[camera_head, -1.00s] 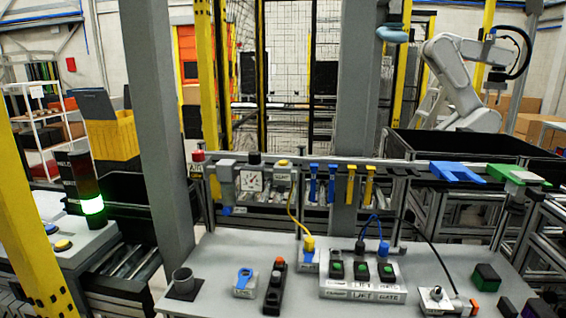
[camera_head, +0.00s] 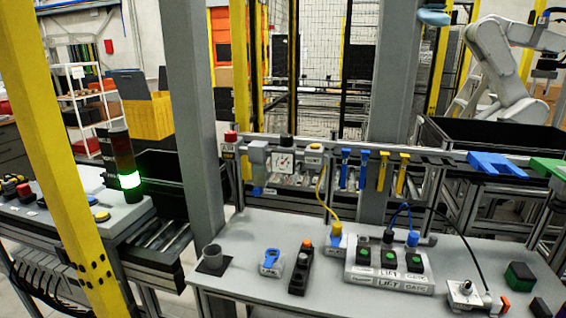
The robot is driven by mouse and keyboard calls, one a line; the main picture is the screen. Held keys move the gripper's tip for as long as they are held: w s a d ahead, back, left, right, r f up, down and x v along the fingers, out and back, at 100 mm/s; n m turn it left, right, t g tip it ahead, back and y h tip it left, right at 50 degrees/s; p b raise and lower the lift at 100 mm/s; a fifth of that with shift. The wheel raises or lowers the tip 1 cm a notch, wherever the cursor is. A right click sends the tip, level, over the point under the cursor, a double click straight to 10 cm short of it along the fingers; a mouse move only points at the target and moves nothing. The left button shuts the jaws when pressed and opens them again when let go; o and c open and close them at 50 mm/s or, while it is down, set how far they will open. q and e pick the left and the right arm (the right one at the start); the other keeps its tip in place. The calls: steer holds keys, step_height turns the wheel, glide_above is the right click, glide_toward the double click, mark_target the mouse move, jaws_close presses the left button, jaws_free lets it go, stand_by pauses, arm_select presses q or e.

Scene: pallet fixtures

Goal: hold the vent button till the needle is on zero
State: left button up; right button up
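The pressure gauge (camera_head: 283,162) is a white square dial on the rail behind the grey table. Its dark needle shows, but the scale is too small to read, so I cannot tell where it stands against zero. Just right of it is a small light box with a yellow button on top (camera_head: 315,146); its label is too small to read surely, and it looks like the vent button. Nothing touches the button. Neither of my grippers is in the picture.
Blue and yellow clips hang on the rail. A grey post (camera_head: 195,110) stands left of the gauge.

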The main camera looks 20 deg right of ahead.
jaws_close()
stand_by(1.4)
